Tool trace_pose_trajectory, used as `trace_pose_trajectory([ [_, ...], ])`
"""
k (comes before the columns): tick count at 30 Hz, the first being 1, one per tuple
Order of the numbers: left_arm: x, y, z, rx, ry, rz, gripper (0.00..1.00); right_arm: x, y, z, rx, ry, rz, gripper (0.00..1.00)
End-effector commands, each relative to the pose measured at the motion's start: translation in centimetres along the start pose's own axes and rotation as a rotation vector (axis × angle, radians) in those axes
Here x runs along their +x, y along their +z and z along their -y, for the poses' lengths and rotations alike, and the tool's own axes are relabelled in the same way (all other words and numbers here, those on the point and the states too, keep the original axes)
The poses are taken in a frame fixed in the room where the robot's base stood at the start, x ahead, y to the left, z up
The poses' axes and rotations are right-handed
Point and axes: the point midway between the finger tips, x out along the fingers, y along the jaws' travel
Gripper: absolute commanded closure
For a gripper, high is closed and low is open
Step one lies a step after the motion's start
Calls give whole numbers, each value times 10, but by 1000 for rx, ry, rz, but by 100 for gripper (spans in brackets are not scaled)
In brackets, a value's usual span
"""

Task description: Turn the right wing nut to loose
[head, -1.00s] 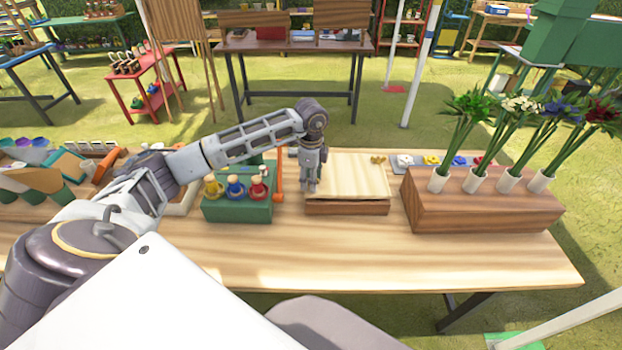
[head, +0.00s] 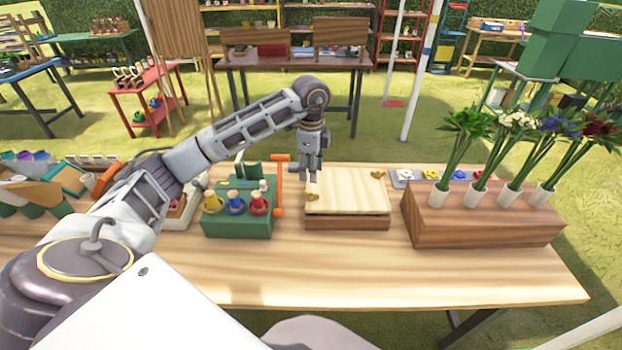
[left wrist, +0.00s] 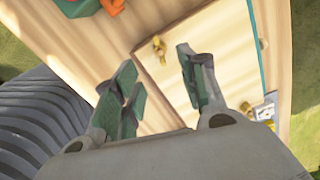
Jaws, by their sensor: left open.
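A flower press with a pale wooden top board (head: 345,192) sits on the table in the head view. The right wing nut (head: 377,175), brass coloured, is at its back right corner; the left wing nut (head: 312,197) is at the front left. My left gripper (head: 312,176) is open and empty at the press's back left, apart from both nuts. In the left wrist view, the gripper (left wrist: 158,82) shows spread fingers over the board (left wrist: 212,62), with the left wing nut (left wrist: 158,46) beyond the fingertips and the right wing nut (left wrist: 246,107) beside the right finger. My right gripper is not in view.
A green caddy (head: 238,222) with coloured bottles and an orange handle (head: 279,180) stand left of the press. A wooden block (head: 480,222) with flower tubes stands right. A grey tray of flower heads (head: 402,181) lies behind. The table front is clear.

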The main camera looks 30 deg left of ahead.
Motion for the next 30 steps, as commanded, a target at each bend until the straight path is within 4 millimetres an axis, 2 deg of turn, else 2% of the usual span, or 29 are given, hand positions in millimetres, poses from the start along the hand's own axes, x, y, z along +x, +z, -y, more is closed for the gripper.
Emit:
trace_pose_trajectory([
  [6,-16,0,0,0,0,-1,58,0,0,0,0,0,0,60],
  [20,-18,0,0,0,-2,-1,58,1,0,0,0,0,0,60],
  [30,-34,-5,12,2,-61,-19,58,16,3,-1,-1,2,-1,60],
])
